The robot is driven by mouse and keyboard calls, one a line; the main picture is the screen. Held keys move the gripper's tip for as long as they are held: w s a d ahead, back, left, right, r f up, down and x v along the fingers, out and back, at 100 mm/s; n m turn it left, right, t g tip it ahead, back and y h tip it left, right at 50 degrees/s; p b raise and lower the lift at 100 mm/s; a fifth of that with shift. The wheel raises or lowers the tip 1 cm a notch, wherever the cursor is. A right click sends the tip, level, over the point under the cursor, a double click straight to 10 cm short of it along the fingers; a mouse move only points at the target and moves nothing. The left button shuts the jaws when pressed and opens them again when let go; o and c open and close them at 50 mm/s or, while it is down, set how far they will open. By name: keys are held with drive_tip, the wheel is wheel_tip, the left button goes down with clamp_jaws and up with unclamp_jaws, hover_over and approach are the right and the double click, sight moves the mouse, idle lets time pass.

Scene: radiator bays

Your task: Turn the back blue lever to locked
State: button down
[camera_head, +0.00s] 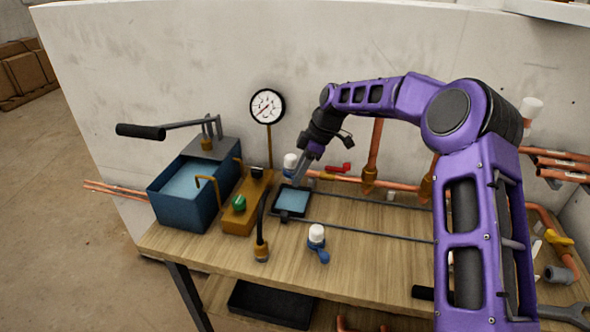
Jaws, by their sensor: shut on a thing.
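The back valve has a white cap (290,160), with a small bit of the back blue lever (287,173) showing below it. My gripper (298,182) reaches down from the right, just beside this valve, and is shut on the back blue lever. The fingers hide most of that lever, so I cannot tell its exact angle. A second, front valve with a white cap (316,233) has a blue lever (321,254) pointing toward the front right. My gripper is apart from it.
A black tray with a blue pad (292,200) lies just below my gripper. A blue tank (186,200) with a pump handle, a brass block with a green knob (239,203) and a gauge (267,106) stand left. A red lever (341,168) and copper pipes lie right. The bench front is mostly clear.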

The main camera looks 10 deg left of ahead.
drive_tip(key=shift+w+d, duration=0.1)
drive_tip(key=shift+d, duration=0.05)
idle(0.4)
drive_tip(key=c, duration=0.7)
unclamp_jaws()
drive_tip(key=shift+o, duration=0.2)
drive_tip(key=shift+r, duration=0.1)
drive_tip(key=v, duration=0.7)
drive_tip(key=shift+r, duration=0.2)
